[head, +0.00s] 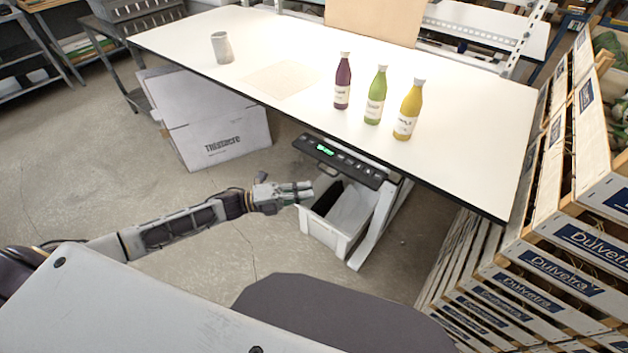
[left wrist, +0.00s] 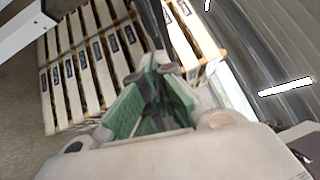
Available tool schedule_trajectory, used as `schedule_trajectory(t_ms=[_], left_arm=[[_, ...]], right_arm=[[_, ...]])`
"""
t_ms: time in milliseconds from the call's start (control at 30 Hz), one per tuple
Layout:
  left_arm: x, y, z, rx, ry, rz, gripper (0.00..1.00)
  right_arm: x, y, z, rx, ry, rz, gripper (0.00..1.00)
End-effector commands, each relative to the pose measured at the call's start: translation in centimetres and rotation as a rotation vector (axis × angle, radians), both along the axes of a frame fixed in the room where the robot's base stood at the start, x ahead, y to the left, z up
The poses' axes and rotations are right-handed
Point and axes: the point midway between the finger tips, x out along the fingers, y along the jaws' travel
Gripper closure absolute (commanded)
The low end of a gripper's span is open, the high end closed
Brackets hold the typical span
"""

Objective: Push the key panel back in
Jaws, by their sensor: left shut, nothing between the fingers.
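The key panel (head: 340,161) is a dark strip with a lit green display and several buttons. It sticks out from under the front edge of the white table (head: 440,66). My left gripper (head: 312,190) is shut and empty, in front of and below the panel's left part, and looks apart from it. In the left wrist view the left gripper (left wrist: 150,85) shows its green finger pads close together; I cannot make out the panel there. My right gripper is not in view.
A purple bottle (head: 343,82), a green bottle (head: 375,97) and a yellow bottle (head: 408,112) stand on the table, with a grey cup (head: 221,47) at left. A light bin (head: 334,235) stands below the panel. Slatted crates (head: 540,262) stand at right.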

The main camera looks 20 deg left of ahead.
Motion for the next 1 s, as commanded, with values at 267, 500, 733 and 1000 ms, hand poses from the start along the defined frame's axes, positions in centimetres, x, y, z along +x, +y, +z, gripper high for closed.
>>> schedule_trajectory(t_ms=[267, 500, 733, 1000], left_arm=[[1.7, -0.8, 0.4, 0.000, 0.000, 0.001, 1.00], [3.1, -1.3, 0.7, -0.001, 0.000, 0.001, 1.00], [3.8, -1.5, 0.8, 0.000, 0.001, 0.000, 1.00], [3.9, -1.6, 0.7, 0.000, 0.001, 0.000, 1.00]], right_arm=[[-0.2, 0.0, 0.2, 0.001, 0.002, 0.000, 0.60], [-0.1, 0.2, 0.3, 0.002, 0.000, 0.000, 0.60], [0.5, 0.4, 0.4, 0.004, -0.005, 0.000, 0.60], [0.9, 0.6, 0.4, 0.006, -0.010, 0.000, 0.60]])
